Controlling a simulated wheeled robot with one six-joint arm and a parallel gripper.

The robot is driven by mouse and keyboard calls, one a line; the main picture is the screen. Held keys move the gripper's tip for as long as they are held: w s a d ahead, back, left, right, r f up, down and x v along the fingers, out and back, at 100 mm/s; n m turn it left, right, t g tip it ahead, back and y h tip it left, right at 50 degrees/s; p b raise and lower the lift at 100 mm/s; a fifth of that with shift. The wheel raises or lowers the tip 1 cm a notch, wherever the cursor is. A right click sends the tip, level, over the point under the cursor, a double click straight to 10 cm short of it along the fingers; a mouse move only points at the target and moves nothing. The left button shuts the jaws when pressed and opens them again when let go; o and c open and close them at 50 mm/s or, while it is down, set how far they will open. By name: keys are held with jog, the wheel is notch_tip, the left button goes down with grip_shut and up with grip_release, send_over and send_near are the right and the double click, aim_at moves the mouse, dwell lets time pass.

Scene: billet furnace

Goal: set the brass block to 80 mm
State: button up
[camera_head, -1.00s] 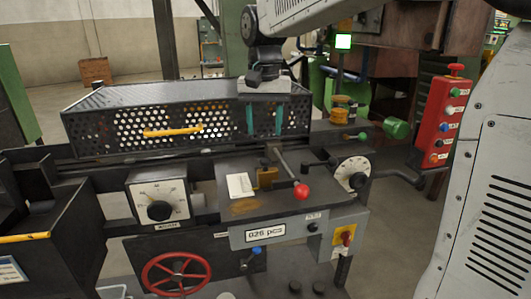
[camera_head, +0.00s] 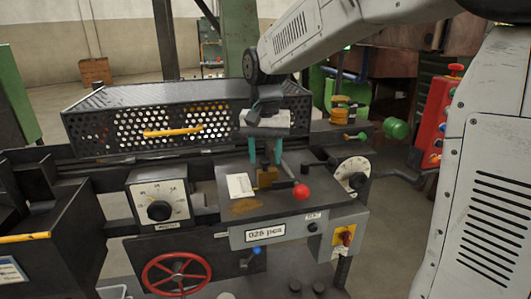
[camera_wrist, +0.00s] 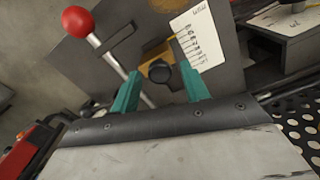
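The brass block (camera_head: 267,175) sits on the dark machine top, beside a white scale card (camera_head: 240,186). In the wrist view the brass block (camera_wrist: 157,68) shows with a black round knob (camera_wrist: 160,71) on it, and the card (camera_wrist: 198,43) lies next to it with small marks. My gripper (camera_head: 265,156) points down just above the block. In the wrist view its two teal fingers (camera_wrist: 160,92) stand well apart, with the block beyond and between them. The fingers do not appear to touch the block. The marks are too small to read.
A lever with a red ball (camera_head: 301,192) rises close to the block, and its rod passes near the fingers in the wrist view. A perforated guard (camera_head: 110,126) with a yellow handle stands behind. A white dial (camera_head: 353,173) is at the right, and a red handwheel (camera_head: 177,274) is below.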

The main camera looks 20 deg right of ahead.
grip_shut()
jog(key=w, duration=0.4)
jog(key=shift+d, duration=0.3)
jog(key=shift+o, duration=1)
grip_release()
notch_tip(320, 180, up, 8)
jog(key=shift+f, duration=0.1)
